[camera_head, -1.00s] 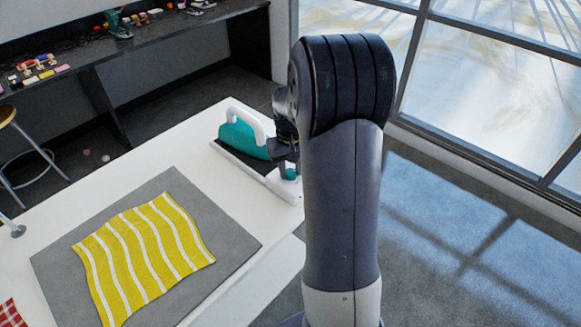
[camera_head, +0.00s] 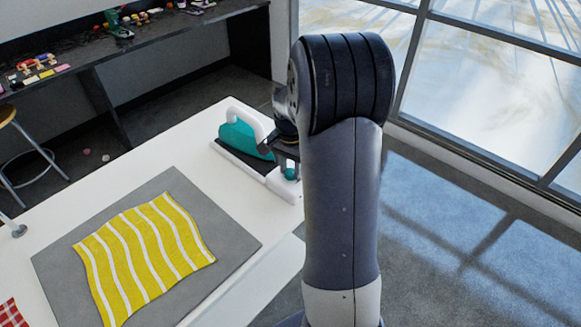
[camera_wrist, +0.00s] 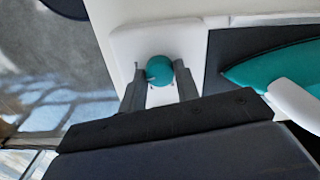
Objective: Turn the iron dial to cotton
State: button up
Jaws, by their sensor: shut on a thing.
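The iron (camera_head: 243,136) is teal with a white handle and rests on a dark pad on a white base (camera_head: 284,187) at the table's far right edge. The dial (camera_head: 290,174) is a small round teal knob on the white base. It also shows in the wrist view (camera_wrist: 159,69), between the fingertips. My gripper (camera_wrist: 158,84) is shut on the dial, one finger on each side. In the head view, my arm covers part of the gripper and the right side of the base. No cotton mark can be read in either view.
A grey mat (camera_head: 60,262) with a yellow striped cloth (camera_head: 145,254) lies on the white table (camera_head: 150,150). A red checked cloth (camera_head: 10,314) is at the lower left. A dark bench (camera_head: 160,35) with small items stands behind. Open floor lies right of the table.

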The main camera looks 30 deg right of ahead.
aim_at(291, 171)
jog(key=shift+m, duration=1.1)
jog(key=o, duration=1)
jog(key=shift+r, duration=0.1)
notch_tip(291, 171, up, 11)
jog(key=shift+f, duration=0.2)
